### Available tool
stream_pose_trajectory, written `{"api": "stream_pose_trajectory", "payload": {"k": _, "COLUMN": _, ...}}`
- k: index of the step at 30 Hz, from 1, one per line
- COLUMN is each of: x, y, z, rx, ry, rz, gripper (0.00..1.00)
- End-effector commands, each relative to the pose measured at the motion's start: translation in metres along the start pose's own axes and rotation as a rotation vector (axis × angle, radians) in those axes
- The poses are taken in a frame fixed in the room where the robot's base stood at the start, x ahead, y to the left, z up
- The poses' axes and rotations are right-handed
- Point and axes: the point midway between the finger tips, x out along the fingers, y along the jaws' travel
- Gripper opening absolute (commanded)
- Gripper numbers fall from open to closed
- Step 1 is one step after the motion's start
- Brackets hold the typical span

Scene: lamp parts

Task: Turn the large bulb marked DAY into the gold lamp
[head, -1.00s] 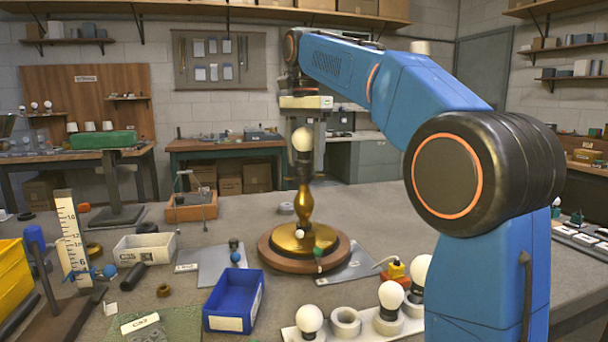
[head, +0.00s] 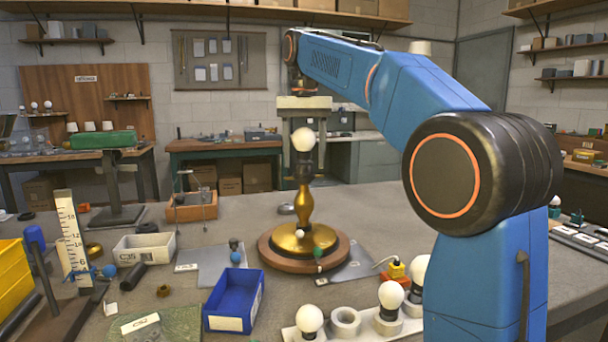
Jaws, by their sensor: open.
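The gold lamp (head: 303,208) stands upright on a round wooden base (head: 275,254) in the middle of the table. A white round bulb (head: 303,139) sits upright at the top of the lamp, in its dark socket; no marking on it is legible at this size. My gripper (head: 304,112) is above the bulb, pointing down, with its jaws open and apart from each other. The bulb's top is just below or between the fingertips; I cannot tell whether they touch it.
A white rack at the front holds several white bulbs (head: 309,319) and an empty ring holder (head: 345,321). A blue bin (head: 233,300), a white bin (head: 145,249) and a ruler stand (head: 72,235) are to the left. Grey table is clear behind the lamp.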

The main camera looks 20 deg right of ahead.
Motion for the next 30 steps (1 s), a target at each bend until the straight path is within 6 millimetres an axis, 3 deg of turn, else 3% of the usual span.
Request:
{"api": "stream_pose_trajectory", "payload": {"k": 15, "x": 0.0, "y": -0.0022, "z": 0.0002, "rx": -0.492, "ry": 0.0, "rz": 0.0, "gripper": 0.57}}
{"api": "stream_pose_trajectory", "payload": {"k": 26, "x": 0.0, "y": -0.0025, "z": 0.0002, "rx": -0.58, "ry": 0.0, "rz": 0.0, "gripper": 0.57}}
{"api": "stream_pose_trajectory", "payload": {"k": 30, "x": 0.0, "y": -0.0024, "z": 0.0002, "rx": -0.579, "ry": 0.0, "rz": 0.0, "gripper": 0.28}}
